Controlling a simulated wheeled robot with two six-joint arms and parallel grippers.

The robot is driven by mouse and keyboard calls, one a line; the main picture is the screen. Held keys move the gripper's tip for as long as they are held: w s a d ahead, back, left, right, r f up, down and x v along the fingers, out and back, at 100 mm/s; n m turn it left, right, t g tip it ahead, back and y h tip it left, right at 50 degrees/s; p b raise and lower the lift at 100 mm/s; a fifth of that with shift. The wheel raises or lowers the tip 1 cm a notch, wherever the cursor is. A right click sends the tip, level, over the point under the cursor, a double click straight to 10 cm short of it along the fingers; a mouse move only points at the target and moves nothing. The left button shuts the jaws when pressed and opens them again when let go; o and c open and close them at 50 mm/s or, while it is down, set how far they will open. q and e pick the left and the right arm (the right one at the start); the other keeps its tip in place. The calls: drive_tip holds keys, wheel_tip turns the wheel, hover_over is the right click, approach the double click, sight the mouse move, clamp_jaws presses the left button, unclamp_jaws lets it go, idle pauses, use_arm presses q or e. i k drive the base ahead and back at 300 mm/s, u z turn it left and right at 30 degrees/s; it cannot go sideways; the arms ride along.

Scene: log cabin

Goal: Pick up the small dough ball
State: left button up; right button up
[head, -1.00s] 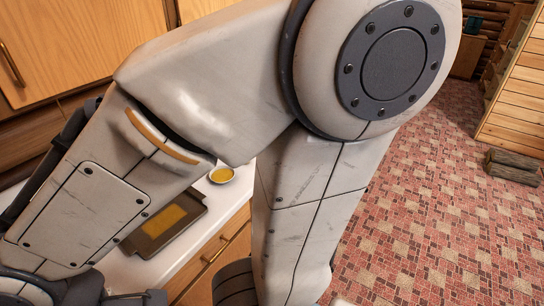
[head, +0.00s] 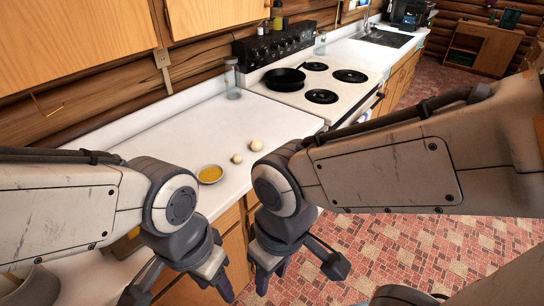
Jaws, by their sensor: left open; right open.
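Two pale dough balls lie on the white counter in the head view. The smaller dough ball (head: 237,158) is at the left, beside a bowl of yellow contents (head: 210,174). The slightly larger dough ball (head: 256,145) is just behind it to the right. My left gripper (head: 178,284) is open and points down at the lower left, nearer to me than the bowl. My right gripper (head: 297,272) is open and points down in front of the counter's cabinets. Both grippers are apart from the balls and appear empty.
A stove (head: 325,90) with a black pan (head: 285,79) stands beyond the counter (head: 175,135). A glass jar (head: 232,80) stands near the wall. A tray (head: 124,246) is mostly hidden by my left arm. The counter behind the balls is clear.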

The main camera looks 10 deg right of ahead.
sight(237, 159)
drive_tip(key=z, duration=1.3)
drive_tip(key=i, duration=1.5)
drive_tip(key=u, duration=3.1)
